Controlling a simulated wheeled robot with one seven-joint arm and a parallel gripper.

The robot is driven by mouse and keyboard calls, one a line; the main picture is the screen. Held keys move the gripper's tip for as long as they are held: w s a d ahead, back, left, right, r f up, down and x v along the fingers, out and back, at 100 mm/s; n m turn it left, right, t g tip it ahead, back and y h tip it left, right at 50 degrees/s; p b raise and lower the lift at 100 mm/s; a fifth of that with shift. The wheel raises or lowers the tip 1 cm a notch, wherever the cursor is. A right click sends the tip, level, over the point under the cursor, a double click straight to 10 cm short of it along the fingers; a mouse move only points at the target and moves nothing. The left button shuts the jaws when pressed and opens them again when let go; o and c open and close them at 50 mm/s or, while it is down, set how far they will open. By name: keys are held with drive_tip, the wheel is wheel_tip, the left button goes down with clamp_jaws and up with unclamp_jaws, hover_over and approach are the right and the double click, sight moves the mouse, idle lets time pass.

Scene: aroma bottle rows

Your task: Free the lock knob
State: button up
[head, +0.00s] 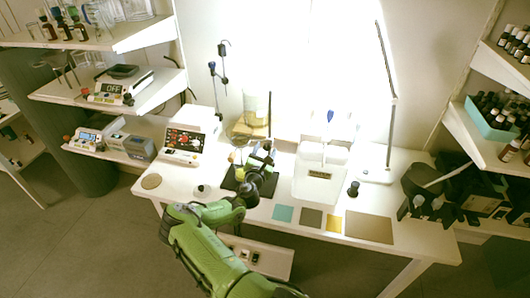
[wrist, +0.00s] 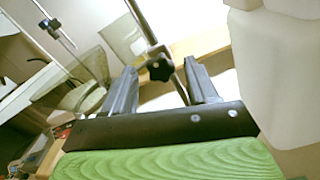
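A black star-shaped lock knob (wrist: 159,71) shows in the wrist view on a slim metal rod (wrist: 143,22). It appears between the two fingers of my gripper (wrist: 161,65). The fingers are apart and neither visibly touches the knob; the depth gap is hard to judge. In the head view my gripper (head: 262,160) is over the black plate (head: 232,184) at the middle of the white table. The knob cannot be made out there among the dark parts around the gripper.
A white boxy device (head: 318,181) stands close right of my gripper; a large white body (wrist: 285,75) fills the wrist view's right. A red-and-black panel (head: 184,141) stands left. Coloured mats (head: 310,217) lie along the front edge. A lamp (head: 375,174) stands behind right.

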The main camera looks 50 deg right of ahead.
drive_tip(key=v, duration=1.5)
drive_tip(key=shift+s+a, duration=0.25)
drive_tip(key=shift+a, duration=0.1)
